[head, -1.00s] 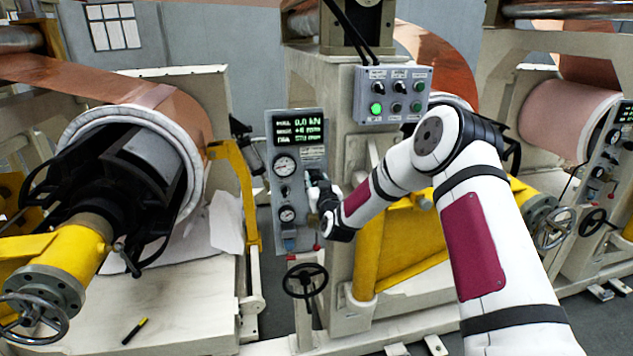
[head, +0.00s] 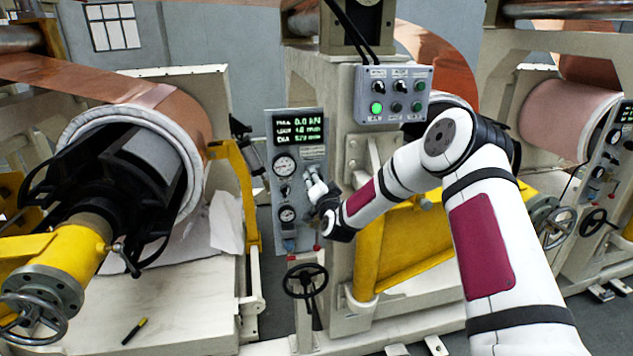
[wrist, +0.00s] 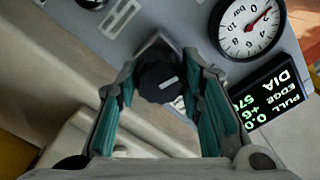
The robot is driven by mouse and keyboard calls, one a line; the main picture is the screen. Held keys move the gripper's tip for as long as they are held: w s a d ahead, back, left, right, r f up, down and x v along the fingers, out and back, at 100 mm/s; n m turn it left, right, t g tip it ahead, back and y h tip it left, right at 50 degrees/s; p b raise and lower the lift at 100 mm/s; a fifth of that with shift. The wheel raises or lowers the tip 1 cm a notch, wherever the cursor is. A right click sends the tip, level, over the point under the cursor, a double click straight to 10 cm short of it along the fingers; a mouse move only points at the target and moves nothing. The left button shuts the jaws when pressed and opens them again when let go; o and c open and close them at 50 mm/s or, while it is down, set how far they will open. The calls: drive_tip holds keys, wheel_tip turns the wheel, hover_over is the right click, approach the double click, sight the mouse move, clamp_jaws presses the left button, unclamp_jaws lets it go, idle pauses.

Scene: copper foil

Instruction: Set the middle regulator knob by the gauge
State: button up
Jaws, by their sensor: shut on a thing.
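A round black knob (wrist: 160,80) with a pale mark sits between the teal-lined fingers of my gripper (wrist: 162,95) in the wrist view. The gripper is shut on it. In the head view my gripper (head: 314,184) is at the right side of the grey panel (head: 264,150), and it hides the knob there. A white round gauge (wrist: 250,26) marked bar shows at the upper right of the wrist view. Its red needle points to the upper right of the picture; I cannot tell the exact reading. The panel's upper gauge (head: 285,165) and lower gauge (head: 287,214) show in the head view.
A lit display (head: 298,127) tops the panel. A grey button box (head: 392,95) with a green light is mounted above my forearm. A black handwheel (head: 305,281) stands below the panel. A yellow arm (head: 236,185) and a copper roll (head: 185,110) are to the left.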

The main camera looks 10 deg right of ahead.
drive_tip(key=m, duration=0.4)
drive_tip(key=shift+m, duration=2)
drive_tip(key=o, duration=1.1)
drive_tip(key=shift+o, duration=0.2)
drive_tip(key=shift+s, duration=0.1)
drive_tip(key=s, duration=1.1)
drive_tip(key=shift+s, duration=0.4)
